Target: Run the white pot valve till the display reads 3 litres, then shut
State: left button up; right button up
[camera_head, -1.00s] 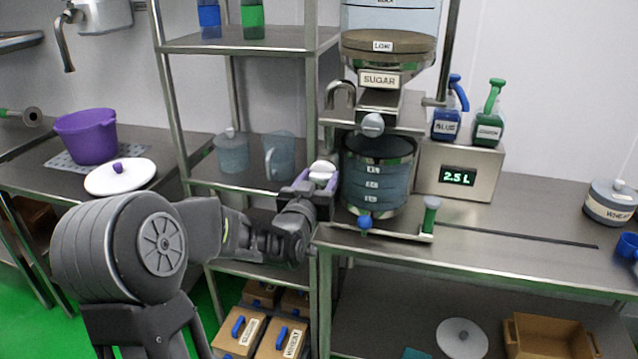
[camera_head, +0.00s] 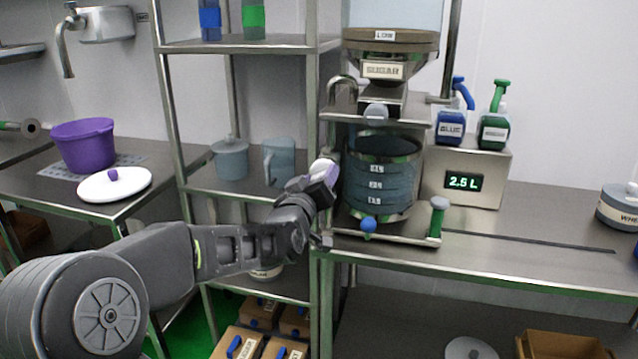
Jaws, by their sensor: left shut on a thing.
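The display (camera_head: 463,182) on the grey box reads 2.5 L. A clear blue-grey pot (camera_head: 380,190) with level marks stands in front of it, under the sugar hopper (camera_head: 390,42). My left gripper (camera_head: 322,174) is at the left side of this pot, beside the shelf post. My right gripper is not in view.
Blue (camera_head: 451,125) and green (camera_head: 495,129) bottles sit on the display box. A shelf post stands close to my left gripper. The counter on the right is mostly clear.

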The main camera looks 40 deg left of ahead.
pick_arm(q)
jog(key=o, duration=1.3)
jog(key=v, duration=0.7)
jog(key=shift+s+b, duration=0.35)
jog(key=shift+d, duration=0.1)
dwell(0.4)
